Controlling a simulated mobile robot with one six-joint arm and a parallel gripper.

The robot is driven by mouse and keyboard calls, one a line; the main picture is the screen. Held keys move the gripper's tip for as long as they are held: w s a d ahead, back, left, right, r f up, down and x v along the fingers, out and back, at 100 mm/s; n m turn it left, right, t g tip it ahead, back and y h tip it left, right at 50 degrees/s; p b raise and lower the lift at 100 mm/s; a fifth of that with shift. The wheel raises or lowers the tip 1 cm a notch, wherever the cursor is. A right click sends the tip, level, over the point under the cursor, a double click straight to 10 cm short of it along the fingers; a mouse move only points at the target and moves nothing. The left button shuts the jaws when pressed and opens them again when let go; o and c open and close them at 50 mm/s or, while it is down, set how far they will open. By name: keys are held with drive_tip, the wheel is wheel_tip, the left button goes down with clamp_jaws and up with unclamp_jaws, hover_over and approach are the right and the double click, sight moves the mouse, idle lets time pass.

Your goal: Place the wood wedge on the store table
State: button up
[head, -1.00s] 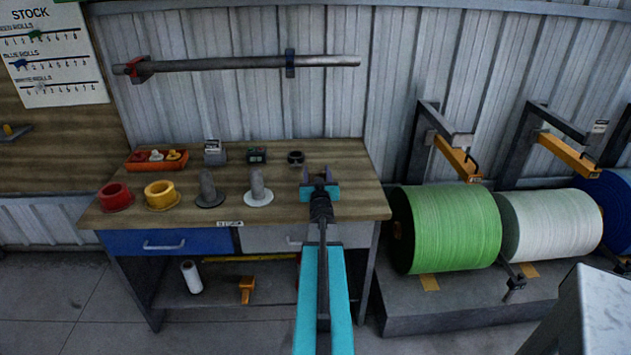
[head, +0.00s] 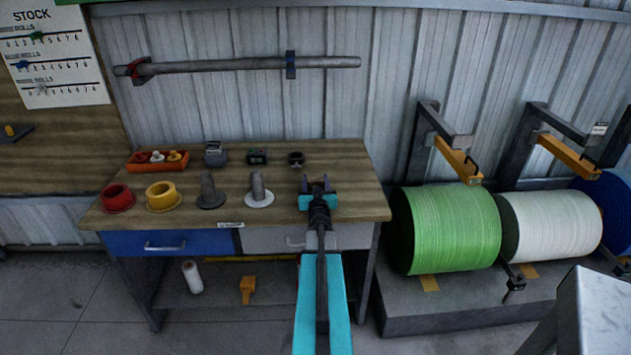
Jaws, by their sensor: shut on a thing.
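The store table (head: 350,200) is a wood-topped bench with a blue drawer and a grey drawer. My gripper (head: 318,184) is over the right part of its top, near the front edge, pointing away from me. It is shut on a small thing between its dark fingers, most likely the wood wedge. The thing is largely hidden by the fingers and the teal palm, so its shape is not clear. I cannot tell whether it touches the tabletop.
On the table stand a red ring (head: 117,198), a yellow ring (head: 162,196), two flanged posts, an orange tray (head: 135,165) and small devices at the back. Bare wood lies right of my gripper.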

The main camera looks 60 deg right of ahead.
drive_tip(key=shift+f, duration=0.25)
drive_tip(key=o, duration=1.2)
drive_tip(key=shift+o, duration=0.2)
drive_tip(key=shift+r, duration=0.2)
drive_tip(key=shift+b+v, duration=1.05)
drive_tip(key=shift+v, duration=3.7)
drive_tip(key=shift+r+p, duration=0.15)
drive_tip(key=shift+p, duration=0.4)
drive_tip(key=shift+p+v, duration=1.25)
drive_tip(key=shift+p, duration=0.8)
drive_tip(key=shift+f, duration=0.25)
